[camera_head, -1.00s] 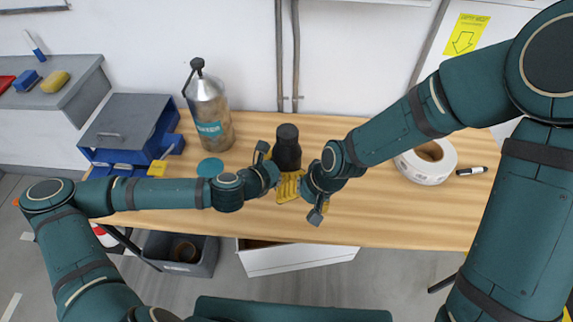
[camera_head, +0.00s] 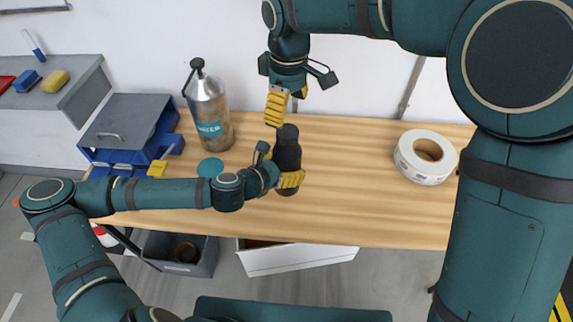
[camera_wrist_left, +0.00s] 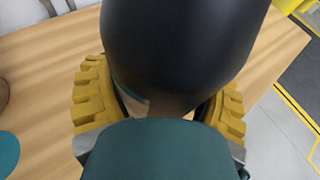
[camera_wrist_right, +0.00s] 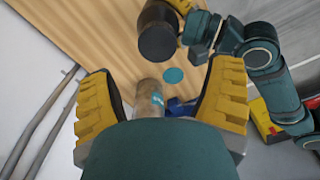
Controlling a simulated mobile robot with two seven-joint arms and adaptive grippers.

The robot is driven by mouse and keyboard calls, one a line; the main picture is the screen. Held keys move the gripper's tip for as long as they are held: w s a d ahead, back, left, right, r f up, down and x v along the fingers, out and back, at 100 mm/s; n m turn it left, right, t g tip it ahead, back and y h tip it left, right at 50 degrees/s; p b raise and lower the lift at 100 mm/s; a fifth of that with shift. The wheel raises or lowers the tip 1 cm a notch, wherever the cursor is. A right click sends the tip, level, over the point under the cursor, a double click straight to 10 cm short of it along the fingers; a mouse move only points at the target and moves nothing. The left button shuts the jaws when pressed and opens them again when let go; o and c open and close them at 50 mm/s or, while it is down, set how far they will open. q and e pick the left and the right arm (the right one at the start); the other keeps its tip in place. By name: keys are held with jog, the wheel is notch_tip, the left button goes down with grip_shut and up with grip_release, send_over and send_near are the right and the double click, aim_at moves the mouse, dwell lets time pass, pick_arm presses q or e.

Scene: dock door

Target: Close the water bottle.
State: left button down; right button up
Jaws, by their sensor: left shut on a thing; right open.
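A dark bottle (camera_head: 287,157) with a wide black top stands upright, or nearly so, at the table's middle. My left gripper (camera_head: 287,179) is shut around its lower part. In the left wrist view the dark bottle (camera_wrist_left: 180,50) fills the space between the yellow fingers. My right gripper (camera_head: 284,98) is open and empty, just above and behind the bottle's top. A large metal bottle (camera_head: 210,112) with a teal label and a black looped top stands at the back left. The label's wording is hard to read. I cannot tell which part is a loose cap.
A flat teal disc (camera_head: 210,168) lies left of the dark bottle. A grey-blue box (camera_head: 125,130) stands at the table's left. A white tape roll (camera_head: 425,157) lies at the right. The wooden table (camera_head: 350,190) is clear between bottle and roll.

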aim_at(288, 131)
jog(key=shift+w+d, duration=0.1)
jog(key=shift+w, duration=0.05)
jog(key=shift+f, duration=4.05)
jog(key=c, duration=1.3)
jog(key=o, duration=1.3)
